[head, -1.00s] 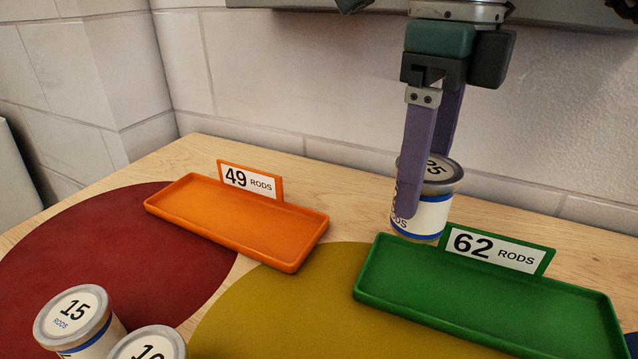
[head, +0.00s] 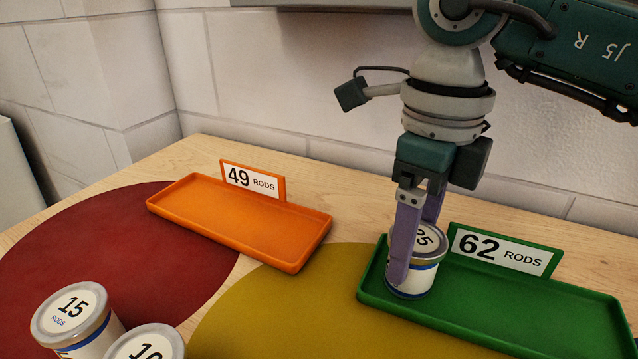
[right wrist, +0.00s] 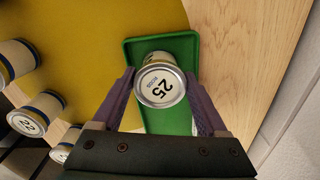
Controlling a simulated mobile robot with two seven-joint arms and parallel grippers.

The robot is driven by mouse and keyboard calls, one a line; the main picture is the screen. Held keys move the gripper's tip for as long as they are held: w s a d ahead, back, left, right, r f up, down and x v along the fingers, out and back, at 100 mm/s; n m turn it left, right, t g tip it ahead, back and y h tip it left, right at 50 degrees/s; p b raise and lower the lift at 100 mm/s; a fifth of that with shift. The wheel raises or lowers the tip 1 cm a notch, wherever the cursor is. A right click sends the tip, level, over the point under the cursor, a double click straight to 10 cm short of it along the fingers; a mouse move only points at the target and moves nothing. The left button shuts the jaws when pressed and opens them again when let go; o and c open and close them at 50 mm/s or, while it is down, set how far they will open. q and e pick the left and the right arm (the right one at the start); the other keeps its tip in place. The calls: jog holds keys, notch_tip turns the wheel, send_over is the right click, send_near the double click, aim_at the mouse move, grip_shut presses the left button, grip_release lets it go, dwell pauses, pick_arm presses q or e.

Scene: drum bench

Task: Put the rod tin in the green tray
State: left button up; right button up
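The rod tin marked 25 (head: 425,272) is white with a blue band and a grey rim. It is upright at the left end of the green tray (head: 520,308), inside its rim. I cannot tell whether its base touches the tray floor. My right gripper (head: 415,260) has its purple fingers shut on the tin's sides from above. In the right wrist view the tin's lid (right wrist: 160,86) lies between both fingertips, over the green tray (right wrist: 168,122). My left gripper is not in view.
A green-framed sign reading 62 RODS (head: 500,250) stands at the tray's back edge. An empty orange tray (head: 240,222) with a 49 RODS sign is to the left. Tins marked 15 (head: 75,318) and another (head: 148,345) stand front left. A wall runs behind.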

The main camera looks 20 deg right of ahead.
jog(key=o, duration=0.3)
jog(key=shift+o, duration=0.2)
notch_tip(320, 180, up, 12)
jog(key=p, duration=0.1)
jog(key=shift+r, duration=0.2)
